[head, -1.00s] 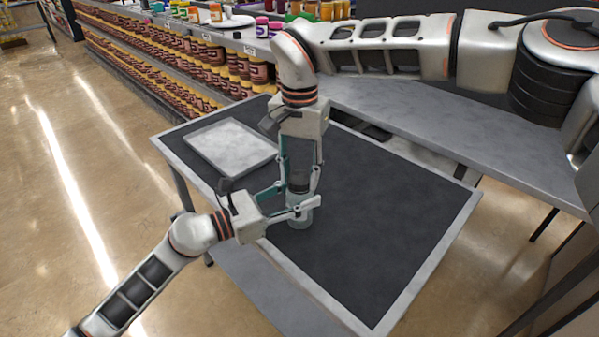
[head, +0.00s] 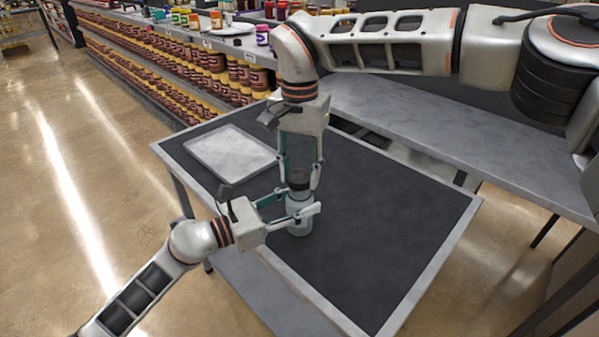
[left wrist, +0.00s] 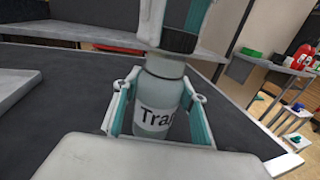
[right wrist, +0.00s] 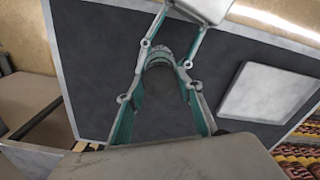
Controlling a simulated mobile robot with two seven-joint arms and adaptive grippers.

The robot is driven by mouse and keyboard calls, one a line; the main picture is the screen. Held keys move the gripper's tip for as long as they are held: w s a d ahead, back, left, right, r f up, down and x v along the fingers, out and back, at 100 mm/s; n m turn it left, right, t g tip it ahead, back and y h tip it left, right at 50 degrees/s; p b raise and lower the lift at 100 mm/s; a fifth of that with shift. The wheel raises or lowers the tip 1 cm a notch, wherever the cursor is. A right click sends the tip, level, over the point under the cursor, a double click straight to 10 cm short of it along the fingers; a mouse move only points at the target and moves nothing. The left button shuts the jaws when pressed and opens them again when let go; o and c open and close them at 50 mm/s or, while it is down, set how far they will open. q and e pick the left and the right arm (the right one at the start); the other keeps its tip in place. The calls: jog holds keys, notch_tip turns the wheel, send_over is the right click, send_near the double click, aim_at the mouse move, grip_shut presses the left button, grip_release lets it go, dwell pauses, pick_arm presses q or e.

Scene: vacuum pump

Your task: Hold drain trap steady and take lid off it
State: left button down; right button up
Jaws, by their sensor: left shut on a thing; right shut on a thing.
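The drain trap (head: 299,222) is a pale grey-green jar standing upright on the dark table top. Its label reads "Tra…" in the left wrist view (left wrist: 155,119). My left gripper (head: 302,212) is shut on its body from the side. The dark lid (head: 298,181) is over the jar's mouth, and its ribbed side shows in the left wrist view (left wrist: 180,41). My right gripper (head: 299,178) points down from above and is shut on the lid. In the right wrist view the jar's curved shoulder (right wrist: 160,54) shows between my fingers.
A light grey tray (head: 231,153) lies flat at the table's back left, also in the right wrist view (right wrist: 268,107). The table's (head: 385,235) right side is clear. A grey shelf ledge (head: 420,125) runs behind it. Stocked shelves (head: 170,60) stand at the back left.

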aim_at(299, 176)
jog(key=shift+r, duration=0.1)
jog(key=shift+r, duration=1.9)
pick_arm(q)
jog(key=c, duration=1.1)
grip_release()
